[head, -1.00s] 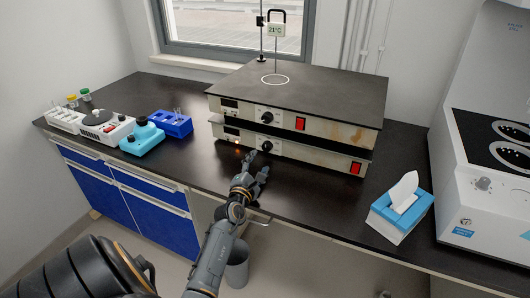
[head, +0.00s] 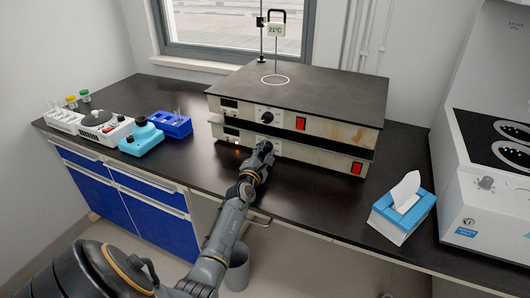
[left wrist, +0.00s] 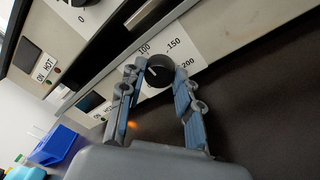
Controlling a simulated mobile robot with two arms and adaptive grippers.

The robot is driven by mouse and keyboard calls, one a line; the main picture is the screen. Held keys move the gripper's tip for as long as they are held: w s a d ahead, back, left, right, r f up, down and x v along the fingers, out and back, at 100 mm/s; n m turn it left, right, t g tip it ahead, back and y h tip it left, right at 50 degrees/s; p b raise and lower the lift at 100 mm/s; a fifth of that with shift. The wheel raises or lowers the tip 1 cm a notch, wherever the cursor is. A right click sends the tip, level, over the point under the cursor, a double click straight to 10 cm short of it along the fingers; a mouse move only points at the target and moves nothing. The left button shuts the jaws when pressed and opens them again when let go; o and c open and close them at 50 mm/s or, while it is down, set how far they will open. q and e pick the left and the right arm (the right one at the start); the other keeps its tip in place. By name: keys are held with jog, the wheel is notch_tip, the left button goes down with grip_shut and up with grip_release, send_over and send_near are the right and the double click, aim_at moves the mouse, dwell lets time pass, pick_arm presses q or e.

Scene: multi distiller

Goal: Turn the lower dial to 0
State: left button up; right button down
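The lower dial (left wrist: 159,70) is a round black knob with a white pointer line on the front of the lower hot plate (head: 314,157). In the left wrist view the scale marks 100, 150 and 200 show beside it; the rest of its scale is hidden or out of view. My left gripper (left wrist: 157,88) is open, with one finger on each side of the dial. I cannot tell whether the fingers touch it. In the head view my left gripper (head: 264,151) partly covers the lower dial. My right gripper is not in view.
The upper hot plate (head: 335,108), with its own dial (head: 267,117) and red switch (head: 301,123), sits directly above. A tissue box (head: 403,211) stands on the right. Blue racks (head: 172,125) and small devices stand on the left. The front counter is mostly clear.

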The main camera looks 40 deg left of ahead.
pick_arm(q)
jog(key=c, duration=0.3)
